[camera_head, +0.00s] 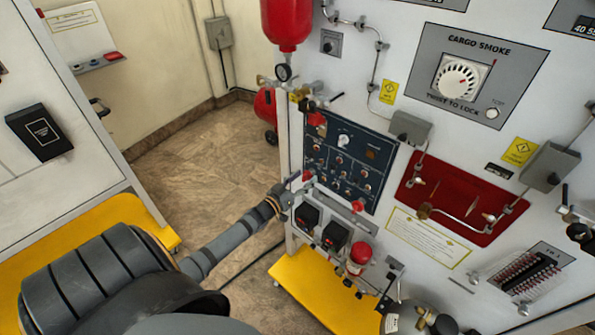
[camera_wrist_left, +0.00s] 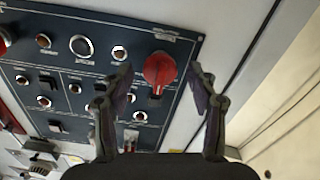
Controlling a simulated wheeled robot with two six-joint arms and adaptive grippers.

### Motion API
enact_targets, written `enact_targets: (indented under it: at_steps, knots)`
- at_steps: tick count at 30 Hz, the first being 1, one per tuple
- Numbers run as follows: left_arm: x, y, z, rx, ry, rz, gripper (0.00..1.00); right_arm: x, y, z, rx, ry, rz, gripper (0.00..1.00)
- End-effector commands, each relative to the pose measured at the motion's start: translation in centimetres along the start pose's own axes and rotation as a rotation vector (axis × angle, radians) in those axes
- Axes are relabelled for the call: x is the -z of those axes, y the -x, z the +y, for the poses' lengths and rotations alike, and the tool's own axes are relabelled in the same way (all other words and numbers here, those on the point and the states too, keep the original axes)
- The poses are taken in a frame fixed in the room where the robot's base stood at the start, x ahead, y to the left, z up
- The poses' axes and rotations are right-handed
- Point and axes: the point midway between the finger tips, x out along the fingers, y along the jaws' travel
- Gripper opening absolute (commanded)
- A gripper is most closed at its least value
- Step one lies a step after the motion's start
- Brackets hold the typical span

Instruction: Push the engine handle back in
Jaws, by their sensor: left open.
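The red round engine handle (camera_wrist_left: 158,69) sits at a corner of the dark blue switch panel (camera_wrist_left: 75,22) in the left wrist view. In the head view, a red handle (camera_head: 308,175) shows at the lower left of the same panel (camera_head: 338,165). My left gripper (camera_head: 292,190) is at that corner, its fingers small and partly merged with the gear behind. In the left wrist view the gripper (camera_wrist_left: 161,77) is open, one finger on each side of the handle in the picture. Whether the fingertips touch it I cannot tell. My right gripper is out of view.
Two dark boxes (camera_head: 320,226) and a red cap (camera_head: 360,253) project just below the panel. A yellow base (camera_head: 318,291) lies beneath. A red cylinder (camera_head: 287,22) hangs above left. Open tiled floor (camera_head: 210,150) lies left of the trainer wall.

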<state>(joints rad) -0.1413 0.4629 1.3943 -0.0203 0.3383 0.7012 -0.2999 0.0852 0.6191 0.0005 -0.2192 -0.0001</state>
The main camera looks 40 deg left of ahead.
Motion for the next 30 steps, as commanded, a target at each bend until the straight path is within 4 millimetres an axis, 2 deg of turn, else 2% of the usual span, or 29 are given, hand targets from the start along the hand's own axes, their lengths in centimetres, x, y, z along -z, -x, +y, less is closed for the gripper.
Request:
enact_targets:
  at_steps: [12, 15, 20, 30]
  knots:
    - [-0.1, 9.0, 0.1, -0.003, -0.002, -0.006, 0.58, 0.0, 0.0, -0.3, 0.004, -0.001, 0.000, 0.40]
    - [0.0, 10.4, 0.1, -0.003, -0.001, -0.003, 0.58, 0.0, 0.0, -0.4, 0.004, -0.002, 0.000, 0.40]
    - [0.1, 11.4, 0.1, -0.002, 0.000, 0.000, 0.58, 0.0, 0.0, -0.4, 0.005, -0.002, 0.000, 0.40]
    - [0.1, 11.4, 0.1, -0.001, 0.000, 0.001, 0.58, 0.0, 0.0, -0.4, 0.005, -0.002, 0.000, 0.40]
